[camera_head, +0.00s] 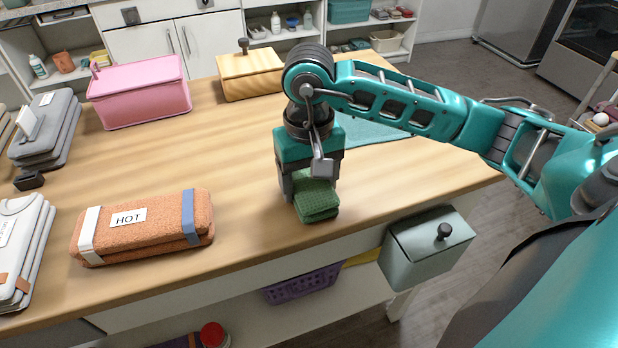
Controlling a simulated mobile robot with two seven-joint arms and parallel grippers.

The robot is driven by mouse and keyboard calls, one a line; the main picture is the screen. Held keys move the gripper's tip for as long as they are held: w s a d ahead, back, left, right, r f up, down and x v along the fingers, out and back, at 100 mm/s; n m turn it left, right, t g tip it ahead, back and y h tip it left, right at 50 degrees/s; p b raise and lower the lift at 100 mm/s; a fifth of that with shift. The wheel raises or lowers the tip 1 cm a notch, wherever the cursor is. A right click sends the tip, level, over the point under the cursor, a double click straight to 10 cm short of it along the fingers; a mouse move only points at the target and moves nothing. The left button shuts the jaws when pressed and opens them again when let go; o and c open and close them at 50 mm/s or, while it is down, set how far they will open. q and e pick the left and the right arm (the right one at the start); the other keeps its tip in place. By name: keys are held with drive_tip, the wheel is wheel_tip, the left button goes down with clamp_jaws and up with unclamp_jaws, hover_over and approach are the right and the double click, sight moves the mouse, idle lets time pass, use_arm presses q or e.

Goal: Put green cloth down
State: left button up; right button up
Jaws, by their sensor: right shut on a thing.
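A folded green cloth (318,206) is at the front right part of the wooden table (230,130). My right gripper (312,180) points down over it and is shut on it. The cloth's lower edge is at or very near the table surface; I cannot tell whether it rests on it. The gripper hides the cloth's upper back part. My left gripper is not in view.
An orange folded towel labelled HOT (145,226) lies to the left. A pink box (140,92) and a wooden box (250,74) stand at the back. A teal flat cloth (375,130) lies behind my arm. A grey-green bin (428,248) hangs at the front edge.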

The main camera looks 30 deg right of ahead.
sight(309, 180)
drive_tip(key=shift+f, duration=0.2)
drive_tip(key=o, duration=0.9)
drive_tip(key=shift+r, duration=0.15)
drive_tip(key=shift+r, duration=0.2)
drive_tip(key=shift+r+p, duration=0.65)
drive_tip(key=shift+r, duration=5.25)
drive_tip(key=shift+f, duration=0.1)
